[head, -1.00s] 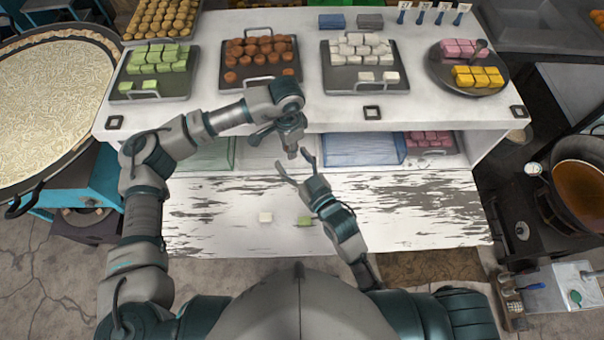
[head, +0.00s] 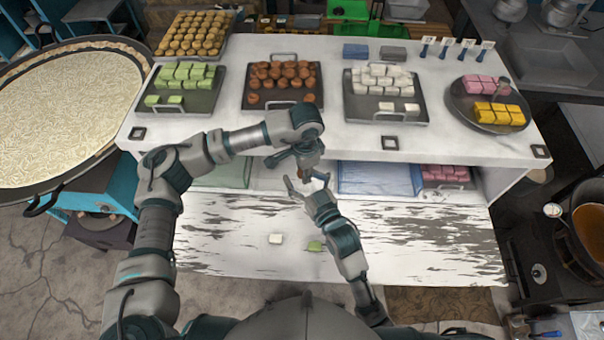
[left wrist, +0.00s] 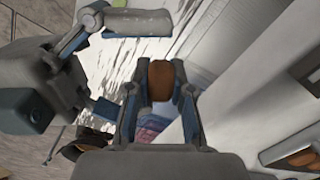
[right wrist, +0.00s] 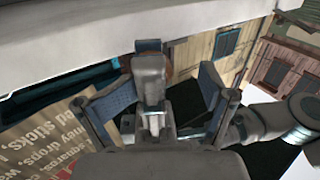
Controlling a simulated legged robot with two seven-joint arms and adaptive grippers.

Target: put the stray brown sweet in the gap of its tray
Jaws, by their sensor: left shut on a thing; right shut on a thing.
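The stray brown sweet (left wrist: 160,80) is between the two fingertips of my left gripper (left wrist: 160,88), which is shut on it. In the head view my left gripper (head: 303,165) holds it low in front of the counter's edge. My right gripper (head: 308,182) meets it from below; its fingers are on either side of the sweet and a left finger, seen in the right wrist view (right wrist: 158,90). That left finger hides much of the sweet and the exact contact. The tray of brown sweets (head: 281,104) lies on the counter behind, with a gap in its front row.
Trays of green sweets (head: 190,106) and white sweets (head: 372,115) flank the brown tray. A round plate (head: 460,108) holds pink and yellow sweets. The counter's front edge is just behind my grippers. A white and a green piece lie low in front.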

